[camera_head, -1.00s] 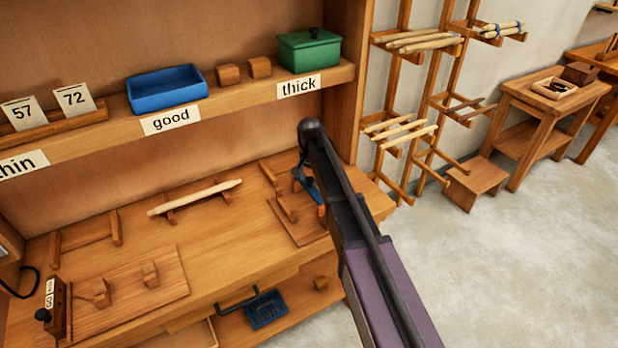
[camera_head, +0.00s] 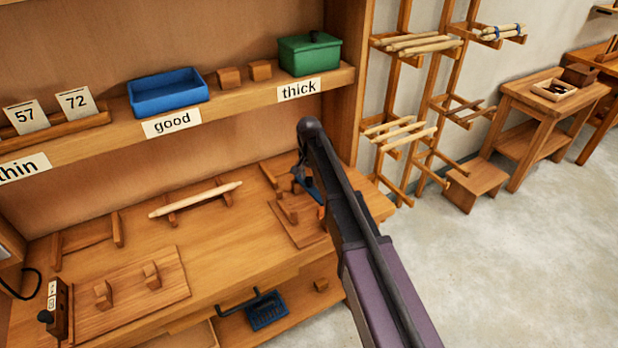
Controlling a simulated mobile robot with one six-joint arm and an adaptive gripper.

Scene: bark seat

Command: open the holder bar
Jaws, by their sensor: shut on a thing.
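My gripper (camera_head: 307,186) is low over the right end of the workbench, at a small wooden holder (camera_head: 287,211) on a board (camera_head: 294,234). My dark arm covers much of the gripper and the right side of the holder. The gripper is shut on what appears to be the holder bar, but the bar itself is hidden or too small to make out. A pale stick (camera_head: 196,199) lies across two wooden supports to the left, apart from the gripper.
Above the bench is a shelf with a blue tray (camera_head: 168,104), two small blocks and a green lidded box (camera_head: 309,54). Another board (camera_head: 130,290) with two notched blocks lies at the front left. Wooden racks (camera_head: 410,130) with sticks stand to the right.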

